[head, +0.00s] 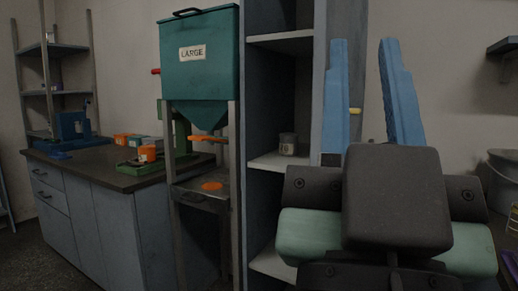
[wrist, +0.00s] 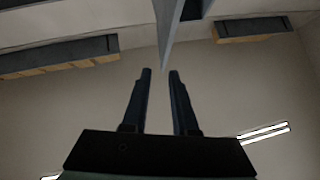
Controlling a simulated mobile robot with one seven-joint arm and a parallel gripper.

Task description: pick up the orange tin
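A small orange tin (head: 148,153) with a pale band stands on the dark counter at the left in the head view, at the green equipment. Orange box-like items (head: 122,140) sit just behind it, too small to make out well. My gripper (head: 363,45) is at the right of the head view, far from the counter, with its two blue fingers pointing up. In the wrist view the fingers (wrist: 160,73) stand apart with nothing between them. The wrist view does not show the tin.
A teal hopper marked LARGE (head: 200,80) on a metal stand is between the counter (head: 80,168) and my gripper. A grey shelf unit (head: 262,110) holding a grey jar (head: 288,144) stands close behind my gripper. A blue device (head: 72,126) is on the counter's left.

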